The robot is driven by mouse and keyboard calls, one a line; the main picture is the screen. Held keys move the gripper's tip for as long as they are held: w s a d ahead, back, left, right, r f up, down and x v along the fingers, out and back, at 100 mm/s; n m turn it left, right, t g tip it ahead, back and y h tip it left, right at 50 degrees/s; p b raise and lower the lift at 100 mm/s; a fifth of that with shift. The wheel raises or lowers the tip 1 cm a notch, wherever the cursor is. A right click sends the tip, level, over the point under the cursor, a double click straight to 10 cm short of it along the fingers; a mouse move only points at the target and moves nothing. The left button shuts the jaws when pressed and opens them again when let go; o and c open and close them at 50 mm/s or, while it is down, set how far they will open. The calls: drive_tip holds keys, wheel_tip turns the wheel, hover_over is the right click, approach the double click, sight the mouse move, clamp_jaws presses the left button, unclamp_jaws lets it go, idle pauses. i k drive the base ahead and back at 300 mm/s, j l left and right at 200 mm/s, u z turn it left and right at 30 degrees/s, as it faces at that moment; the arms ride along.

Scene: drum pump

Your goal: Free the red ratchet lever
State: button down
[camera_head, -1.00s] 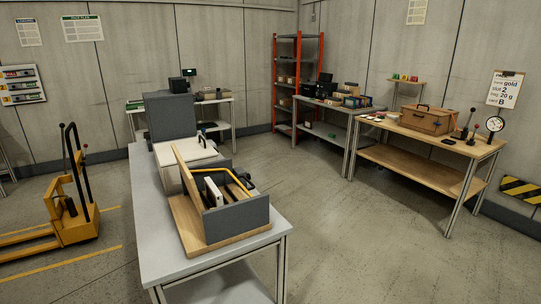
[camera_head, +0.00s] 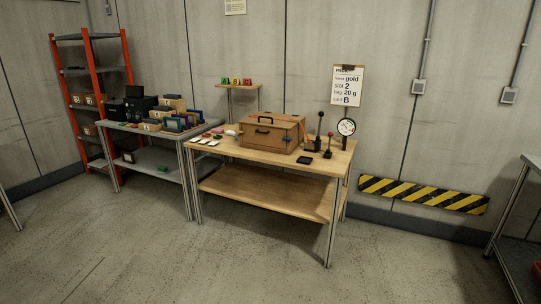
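A small lever with a red knob (camera_head: 330,141) stands upright on the right part of the wooden workbench (camera_head: 265,182). It is too small to tell whether it is a ratchet lever or what holds it. A taller lever with a black knob (camera_head: 319,128) stands just left of it. A round white gauge (camera_head: 346,128) is to its right, near the bench's right end. A brown wooden case (camera_head: 271,133) with a handle sits left of the levers. My gripper is not in view.
A grey table (camera_head: 147,134) with boxes and devices stands left of the workbench, beside an orange shelf rack (camera_head: 92,60). A metal table (camera_head: 520,235) edges in at right. A striped barrier board (camera_head: 423,195) is along the wall. The floor (camera_head: 250,260) in front is clear.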

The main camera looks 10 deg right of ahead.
sight(330, 134)
drive_tip(key=i+l+z, duration=0.15)
drive_tip(key=i+z, duration=0.25)
drive_tip(key=i, duration=0.6)
drive_tip(key=i+j+z, duration=0.15)
drive_tip(key=i+z, duration=0.25)
drive_tip(key=i, duration=0.55)
drive_tip(key=i+l+u, duration=0.45)
drive_tip(key=i, duration=0.45)
drive_tip(key=i+l+u, duration=0.45)
drive_tip(key=i+l, duration=0.4)
